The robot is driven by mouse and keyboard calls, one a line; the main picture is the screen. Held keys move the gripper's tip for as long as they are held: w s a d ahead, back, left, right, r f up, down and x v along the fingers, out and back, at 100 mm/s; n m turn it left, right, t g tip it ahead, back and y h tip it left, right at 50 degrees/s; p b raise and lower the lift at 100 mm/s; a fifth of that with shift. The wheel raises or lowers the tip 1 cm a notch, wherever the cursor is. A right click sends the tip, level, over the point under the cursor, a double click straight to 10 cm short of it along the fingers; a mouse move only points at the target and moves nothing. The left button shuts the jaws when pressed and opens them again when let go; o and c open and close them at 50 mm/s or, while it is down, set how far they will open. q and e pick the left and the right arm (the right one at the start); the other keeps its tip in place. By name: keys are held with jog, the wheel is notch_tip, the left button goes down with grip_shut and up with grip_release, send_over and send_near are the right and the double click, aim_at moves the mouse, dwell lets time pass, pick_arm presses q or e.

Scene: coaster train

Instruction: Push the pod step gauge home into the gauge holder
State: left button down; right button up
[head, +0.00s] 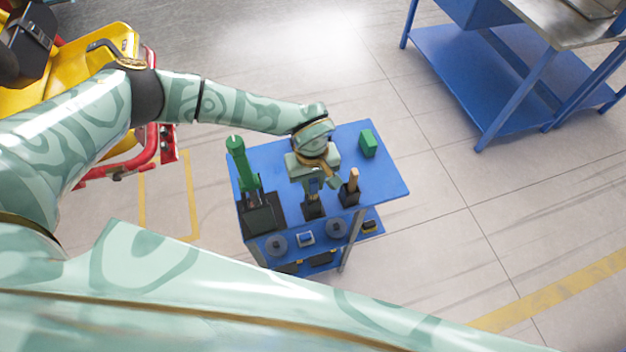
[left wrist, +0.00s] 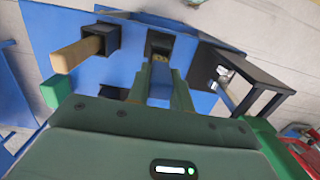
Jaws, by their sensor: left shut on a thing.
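My left gripper (head: 314,182) reaches down over the blue cart from the left and is shut on the pod step gauge, a blue piece (left wrist: 159,82) seen between the green fingers in the left wrist view. The gauge holder (head: 313,209) is a small black block at the cart's near edge, directly below the gripper. In the left wrist view, the gauge's far end lies at the dark holder (left wrist: 160,40). How deep it sits in the holder cannot be told, as the fingers hide part of it. My right gripper is out of view.
A black holder with a wooden handle (head: 354,180) stands close on the right. A black stand with a green tool (head: 238,155) is on the left. A green block (head: 368,143) lies at the back of the cart top (head: 390,180). Its right end is clear.

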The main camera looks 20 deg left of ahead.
pick_arm(q)
jog(key=shift+f+b, duration=0.65)
jog(key=shift+f, duration=0.25)
jog(key=shift+c, duration=1.9)
grip_release()
jog(key=shift+w+a+r+p, duration=0.1)
jog(key=shift+r+p, duration=1.25)
jog(key=shift+r, duration=0.45)
jog(key=shift+w+a+r+p, duration=0.1)
jog(key=shift+r+p, duration=1.2)
jog(key=shift+r, duration=0.5)
jog(key=shift+f, duration=0.1)
